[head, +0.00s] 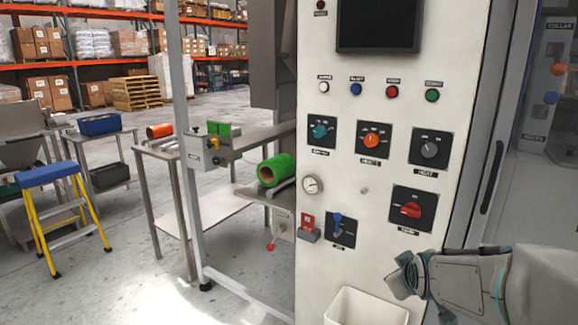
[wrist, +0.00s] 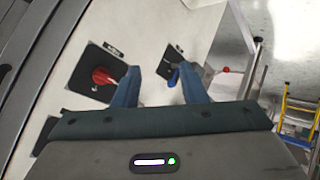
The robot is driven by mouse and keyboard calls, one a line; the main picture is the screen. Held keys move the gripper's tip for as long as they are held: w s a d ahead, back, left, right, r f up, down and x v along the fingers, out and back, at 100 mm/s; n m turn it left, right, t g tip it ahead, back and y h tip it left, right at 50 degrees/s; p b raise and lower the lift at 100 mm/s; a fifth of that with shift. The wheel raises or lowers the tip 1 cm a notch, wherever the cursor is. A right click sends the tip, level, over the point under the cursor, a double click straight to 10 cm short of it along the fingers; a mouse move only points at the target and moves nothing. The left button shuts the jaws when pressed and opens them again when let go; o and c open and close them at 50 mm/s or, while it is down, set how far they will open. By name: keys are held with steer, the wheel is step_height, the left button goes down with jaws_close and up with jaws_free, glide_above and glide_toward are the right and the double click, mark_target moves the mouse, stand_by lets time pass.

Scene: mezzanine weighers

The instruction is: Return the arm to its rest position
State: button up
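My arm reaches in from the right edge in the head view, with my gripper (head: 402,277) in front of the lower right part of the white control panel (head: 345,265). In the wrist view my gripper (wrist: 160,85) shows two blue fingers spread apart with nothing between them. The red rotary switch (wrist: 103,76) lies beyond the left finger, and the blue-handled switch (wrist: 172,76) shows near the right finger. In the head view the red switch (head: 411,210) is above my gripper and the blue-handled switch (head: 338,228) is to its left. The fingers appear clear of both.
A dark vertical door handle (head: 500,110) is at the panel's right. A green roll (head: 277,170) sits left of the panel. A yellow and blue step stool (head: 55,175) and open floor lie farther left.

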steer(key=s+a+r+m+g+p, duration=0.1)
steer(key=s+a+r+g+p, duration=0.1)
steer(key=s, duration=0.4)
steer(key=s+a+r+m+g+y+p, duration=0.1)
steer(key=s+a+r+m+g+p, duration=0.1)
steer(key=s+a, duration=0.3)
steer(key=s+a+r+m+g+y+p, duration=0.1)
steer(key=s+a+r+m+g+p, duration=0.1)
steer(key=s, duration=0.7)
steer(key=shift+a+g+p, duration=0.5)
steer(key=shift+a+p, duration=0.15)
steer(key=shift+a, duration=0.3)
